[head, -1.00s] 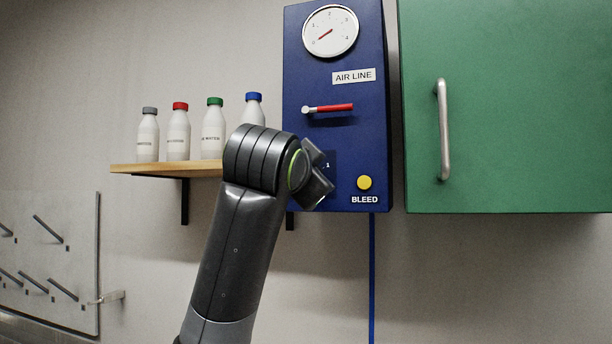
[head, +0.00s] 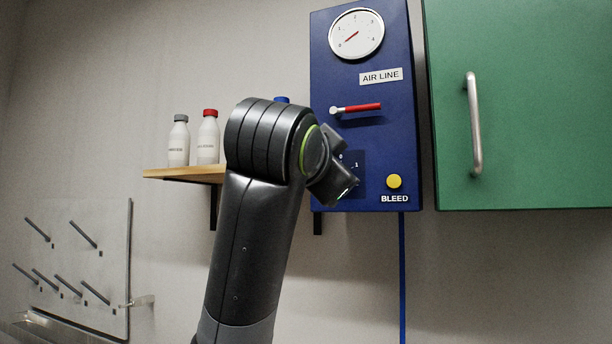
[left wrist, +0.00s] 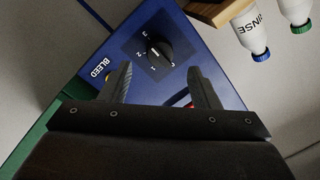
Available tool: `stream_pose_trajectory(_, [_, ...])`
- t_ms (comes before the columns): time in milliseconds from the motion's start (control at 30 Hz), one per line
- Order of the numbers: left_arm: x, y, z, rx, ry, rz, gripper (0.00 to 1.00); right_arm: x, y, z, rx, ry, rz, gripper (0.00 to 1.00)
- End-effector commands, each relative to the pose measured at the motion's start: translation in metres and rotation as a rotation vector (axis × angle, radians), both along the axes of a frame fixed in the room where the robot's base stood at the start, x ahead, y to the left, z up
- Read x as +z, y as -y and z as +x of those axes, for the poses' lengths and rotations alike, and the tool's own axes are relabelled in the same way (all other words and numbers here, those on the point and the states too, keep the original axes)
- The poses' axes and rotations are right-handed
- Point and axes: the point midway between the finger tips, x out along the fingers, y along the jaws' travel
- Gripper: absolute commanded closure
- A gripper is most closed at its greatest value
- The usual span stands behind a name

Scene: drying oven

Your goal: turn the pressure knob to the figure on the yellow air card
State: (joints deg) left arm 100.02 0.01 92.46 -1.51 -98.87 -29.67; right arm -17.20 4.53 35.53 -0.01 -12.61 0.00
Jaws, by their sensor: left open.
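The pressure knob (left wrist: 158,51) is black, on a dark dial plate with figures 0 to 3 around it, in the left wrist view. Its light mark is too small to read surely. In the head view my arm hides the knob, and part of the dial plate (head: 356,180) shows. My left gripper (left wrist: 160,72) is open; its fingers appear either side below the knob, with nothing between them. It also shows at the blue panel's lower left in the head view (head: 340,180). No yellow air card is visible.
The blue AIR LINE panel (head: 345,85) carries a red-handled lever (head: 357,108) and a yellow BLEED button (head: 394,181). A green cabinet (head: 540,100) with a bar handle stands right. A wooden shelf (head: 185,174) with bottles is left, partly behind my arm.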

Motion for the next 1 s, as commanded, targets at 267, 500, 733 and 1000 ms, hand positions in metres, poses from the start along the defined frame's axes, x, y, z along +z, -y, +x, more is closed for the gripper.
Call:
stream_pose_trajectory(267, [-0.004, -0.017, -0.07, 0.0, 0.007, -0.001, 0.44, -0.035, 0.0, 0.0, 0.0, 0.0, 0.0, 0.64])
stream_pose_trajectory(500, [-0.006, -0.021, -0.093, 0.003, 0.001, 0.004, 0.44, -0.064, 0.0, 0.0, 0.0, 0.0, 0.0, 0.64])
stream_pose_trajectory(733, [-0.005, -0.024, -0.103, 0.002, 0.002, 0.004, 0.44, -0.089, 0.0, 0.0, 0.0, 0.0, 0.0, 0.64])
stream_pose_trajectory(1000, [-0.002, -0.026, -0.111, 0.001, 0.0, 0.001, 0.44, -0.103, 0.0, 0.0, 0.0, 0.0, 0.0, 0.64])
